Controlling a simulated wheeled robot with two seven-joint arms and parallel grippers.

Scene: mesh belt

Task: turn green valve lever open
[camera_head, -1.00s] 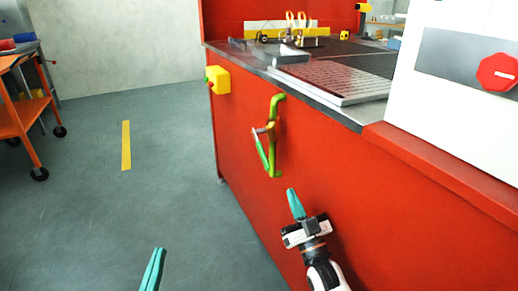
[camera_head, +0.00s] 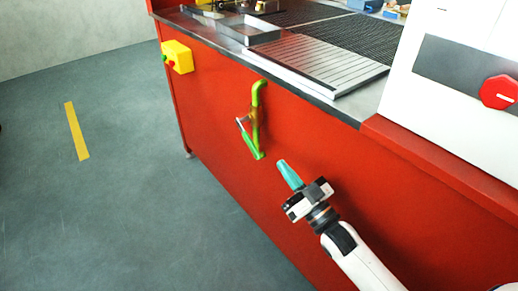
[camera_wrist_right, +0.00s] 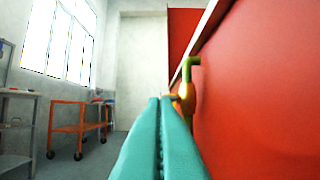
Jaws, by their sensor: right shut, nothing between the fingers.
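The green valve pipe (camera_head: 256,105) stands upright on the red side panel of the machine. Its light green lever (camera_head: 249,142) slants down from a small metal valve body on the pipe's left, its lower end near the pipe's foot. My right gripper (camera_head: 282,164) has teal fingers, shut and empty, just right of the lever's lower end and apart from it in the picture. In the right wrist view the shut fingers (camera_wrist_right: 161,100) point towards the pipe (camera_wrist_right: 193,63) and hide its lower part and most of the lever. My left gripper is not in view.
The red panel (camera_head: 345,160) runs close beside my right arm. A yellow box (camera_head: 178,56) with buttons is on the panel further left. The steel top edge (camera_head: 320,104) is above. The grey floor (camera_head: 110,190) at left is clear. An orange cart (camera_wrist_right: 76,116) stands far off.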

